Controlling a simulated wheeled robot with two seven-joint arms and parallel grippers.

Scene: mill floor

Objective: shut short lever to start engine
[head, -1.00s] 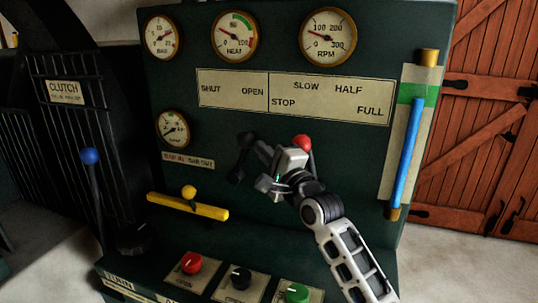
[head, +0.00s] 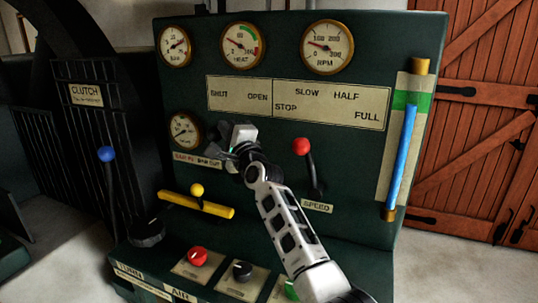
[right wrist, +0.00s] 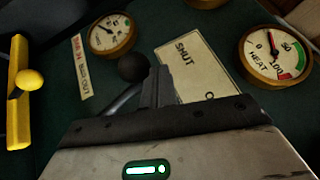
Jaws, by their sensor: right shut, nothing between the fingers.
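In the head view my right gripper (head: 228,150) is in front of the panel, below the SHUT/OPEN plate (head: 239,95), and mostly hides the lever. My left gripper is not in view.
A red-knobbed SPEED lever (head: 302,147) stands right of my arm. A yellow handle (head: 197,203) is lower left, and a blue-knobbed clutch lever (head: 107,155) further left. Red (head: 194,257) and black (head: 242,271) buttons sit below. Gauges line the panel top.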

